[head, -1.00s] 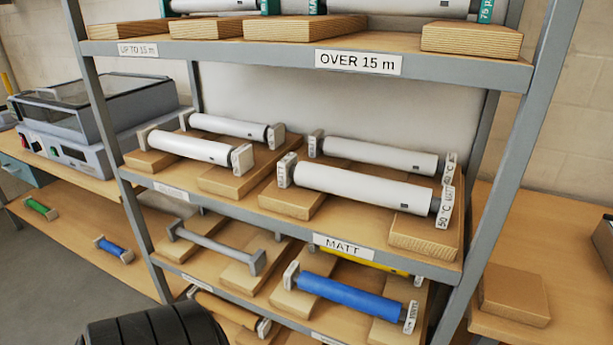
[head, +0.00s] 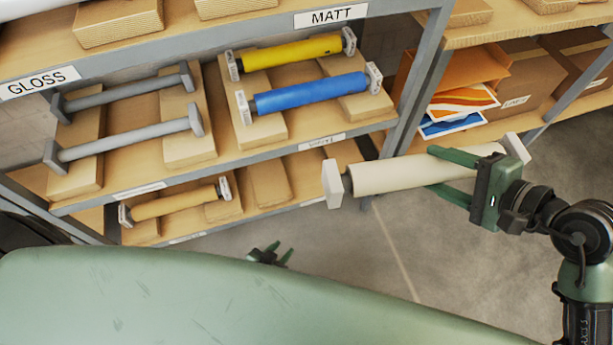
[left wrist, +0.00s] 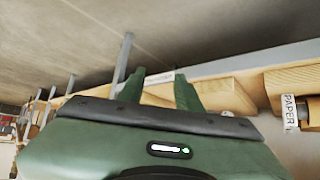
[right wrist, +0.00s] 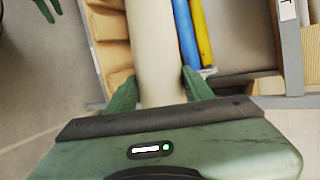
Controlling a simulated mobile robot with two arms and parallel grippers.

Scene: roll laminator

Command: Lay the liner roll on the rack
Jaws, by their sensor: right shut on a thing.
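The held roll is cream (head: 390,176) with square white end blocks. My right gripper (head: 430,170) is shut around it, nearer its right end. The roll is level-ish, in the air in front of the rack (head: 412,85). In the right wrist view the roll (right wrist: 155,45) runs between the fingers (right wrist: 158,95). The rack's bottom shelf holds a tan roll (head: 180,202) on wooden blocks at left; the blocks (head: 270,183) to its right are bare. My left gripper (head: 281,252) is low in front of the rack; in the left wrist view its fingers (left wrist: 158,88) are apart and empty.
The shelf above holds a yellow roll (head: 291,53), a blue roll (head: 310,93) and two grey bars (head: 130,140) on blocks. Right of the rack, another shelf carries cardboard boxes (head: 525,75) and orange and blue envelopes (head: 455,108). Open floor (head: 470,240) lies below the held roll.

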